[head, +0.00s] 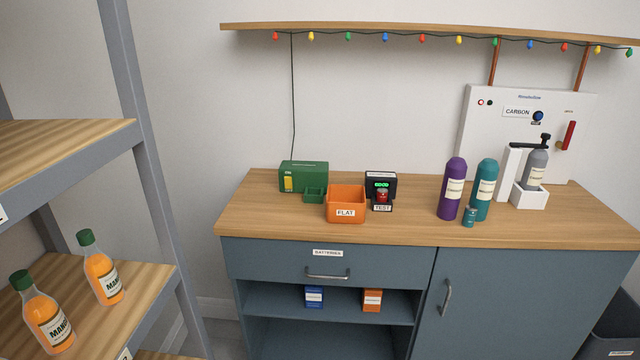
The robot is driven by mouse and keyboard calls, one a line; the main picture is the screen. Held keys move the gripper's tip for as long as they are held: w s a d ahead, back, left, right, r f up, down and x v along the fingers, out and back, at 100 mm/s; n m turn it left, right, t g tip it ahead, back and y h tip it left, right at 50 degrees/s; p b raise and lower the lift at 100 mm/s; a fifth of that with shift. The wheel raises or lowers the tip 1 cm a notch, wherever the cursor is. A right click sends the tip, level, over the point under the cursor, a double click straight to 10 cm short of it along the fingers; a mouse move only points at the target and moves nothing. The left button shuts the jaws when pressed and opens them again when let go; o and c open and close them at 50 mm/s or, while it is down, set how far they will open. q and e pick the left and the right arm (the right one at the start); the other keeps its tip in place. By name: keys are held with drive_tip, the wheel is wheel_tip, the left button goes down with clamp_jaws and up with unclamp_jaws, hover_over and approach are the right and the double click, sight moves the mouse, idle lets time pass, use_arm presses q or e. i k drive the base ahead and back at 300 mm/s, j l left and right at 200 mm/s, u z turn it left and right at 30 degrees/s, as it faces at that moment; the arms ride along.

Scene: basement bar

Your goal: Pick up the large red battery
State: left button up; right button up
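A small red cylinder (383,196), which looks like the red battery, stands in the black tester (380,178) on the wooden counter. An orange bin (346,198) labelled FLAT stands just left of the tester. A green box (303,176) with a small green tray (314,195) in front is further left. Neither of my grippers is in view.
Purple (452,190) and teal (486,188) bottles, a small teal canister (469,217) and a carbonation machine (535,175) stand right of the tester. Below are a shut BATTERIES drawer (290,262) and a cupboard door. A shelf unit (150,180) with orange bottles is at left.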

sight(381, 193)
drive_tip(key=l+u, duration=0.1)
drive_tip(key=u, duration=0.4)
drive_tip(key=l+u, duration=0.1)
drive_tip(key=u, duration=0.35)
drive_tip(key=l+u, duration=0.4)
drive_tip(key=k+l+u, duration=0.2)
drive_tip(key=l+u, duration=0.2)
drive_tip(key=l, duration=0.15)
